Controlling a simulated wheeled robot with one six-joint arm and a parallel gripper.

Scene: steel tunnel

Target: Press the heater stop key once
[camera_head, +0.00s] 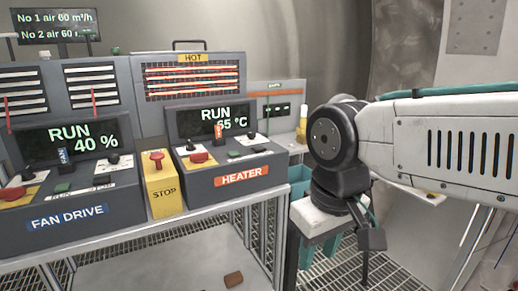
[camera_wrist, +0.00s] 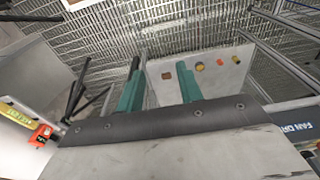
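The heater console (camera_head: 228,178) stands right of centre in the head view, with an orange HEATER label. Its display (camera_head: 222,122) reads RUN and 65 °C. On its sloped face are a red mushroom button (camera_head: 199,157) on a yellow plate, a green key (camera_head: 235,154), black knobs and an orange-topped switch. The lettering by the keys is too small to read, so I cannot tell the stop key for certain. My gripper (camera_head: 318,250) hangs to the right of the console, apart from it, pointing down. In the wrist view its teal fingers (camera_wrist: 160,92) are apart with nothing between them.
The fan drive console (camera_head: 70,205) stands left, showing RUN 40 %. A yellow STOP box (camera_head: 163,190) with a red button sits between the consoles. A hot panel (camera_head: 192,78) with glowing bars stands behind. A brown block (camera_head: 233,279) lies on the lower shelf.

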